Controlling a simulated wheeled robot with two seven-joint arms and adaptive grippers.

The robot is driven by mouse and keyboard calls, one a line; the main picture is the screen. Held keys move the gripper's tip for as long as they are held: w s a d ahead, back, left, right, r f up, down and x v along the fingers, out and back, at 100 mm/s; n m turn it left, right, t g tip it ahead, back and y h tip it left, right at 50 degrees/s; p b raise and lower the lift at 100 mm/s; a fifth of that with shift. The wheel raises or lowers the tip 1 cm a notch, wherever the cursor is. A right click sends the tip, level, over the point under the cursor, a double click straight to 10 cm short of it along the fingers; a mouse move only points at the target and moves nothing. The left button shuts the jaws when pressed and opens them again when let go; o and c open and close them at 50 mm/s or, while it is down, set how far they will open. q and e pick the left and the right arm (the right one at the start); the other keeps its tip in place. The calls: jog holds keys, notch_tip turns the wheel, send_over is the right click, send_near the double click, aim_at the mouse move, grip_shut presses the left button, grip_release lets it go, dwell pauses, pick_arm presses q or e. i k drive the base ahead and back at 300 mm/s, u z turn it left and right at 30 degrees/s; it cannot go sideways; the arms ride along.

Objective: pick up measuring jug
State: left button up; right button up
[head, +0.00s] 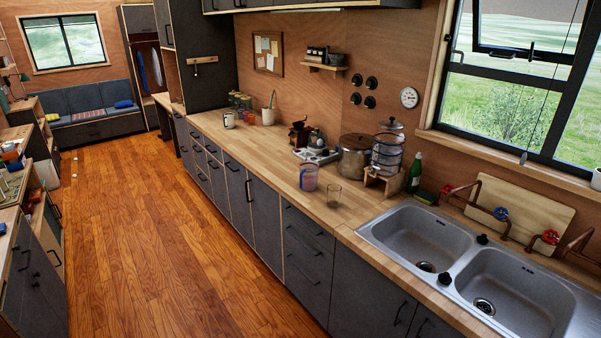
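A clear measuring jug (308,178) with reddish markings stands upright on the wooden counter (265,158), near its front edge. It is left of a clear drinking glass (334,195) and apart from it. Neither of my grippers shows in the head view, so nothing is seen holding or touching the jug.
Behind the jug are a stove (317,154), a large brown pot (354,157) and stacked glass containers (387,152) on a wooden stand. A double sink (425,237) lies to the right. The wooden floor (160,240) before the dark cabinets (265,215) is clear.

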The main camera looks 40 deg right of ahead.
aim_at(307, 178)
jog(key=z, duration=0.4)
jog(key=i, duration=0.8)
jog(key=z, duration=1.4)
jog(key=i, duration=0.55)
jog(key=z, duration=0.55)
